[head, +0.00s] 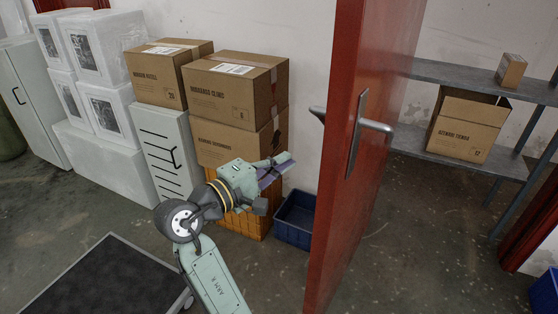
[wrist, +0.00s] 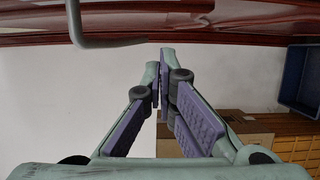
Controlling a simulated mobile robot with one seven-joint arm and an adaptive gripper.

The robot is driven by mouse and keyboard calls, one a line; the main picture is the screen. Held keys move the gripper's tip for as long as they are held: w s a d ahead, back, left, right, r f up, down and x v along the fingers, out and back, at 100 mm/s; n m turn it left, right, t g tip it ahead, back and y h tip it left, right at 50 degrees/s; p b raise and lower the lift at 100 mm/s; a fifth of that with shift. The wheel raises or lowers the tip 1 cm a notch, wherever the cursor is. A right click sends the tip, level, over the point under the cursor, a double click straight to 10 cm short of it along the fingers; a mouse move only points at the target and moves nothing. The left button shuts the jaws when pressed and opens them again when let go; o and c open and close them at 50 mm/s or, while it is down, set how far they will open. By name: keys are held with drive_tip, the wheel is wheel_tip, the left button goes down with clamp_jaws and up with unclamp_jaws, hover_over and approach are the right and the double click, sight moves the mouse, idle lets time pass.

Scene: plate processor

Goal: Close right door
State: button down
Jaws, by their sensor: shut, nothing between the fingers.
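A red door (head: 348,200) stands open, seen nearly edge-on, right of the middle in the head view. It has a grey metal lever handle (head: 374,126) on its right face, and another lever shows on its left side. My gripper (head: 288,162) is to the left of the door, apart from it, with its fingers pointing toward it. In the wrist view the gripper (wrist: 162,68) is shut with nothing between the fingers. There the red door (wrist: 220,20) runs along the top, with the handle (wrist: 110,42) at upper left, clear of the fingertips.
A blue crate (head: 294,220) stands on the floor between my gripper and the door. Stacked cardboard boxes (head: 235,90) on an orange crate stand behind the arm. A grey shelf (head: 465,80) with boxes is right of the door. A dark flat cart (head: 95,280) lies front left.

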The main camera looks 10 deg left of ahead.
drive_tip(key=w+d+p, duration=0.2)
drive_tip(key=w+d, duration=0.1)
drive_tip(key=d, duration=0.4)
drive_tip(key=shift+w+d, duration=0.25)
drive_tip(key=shift+d, duration=0.05)
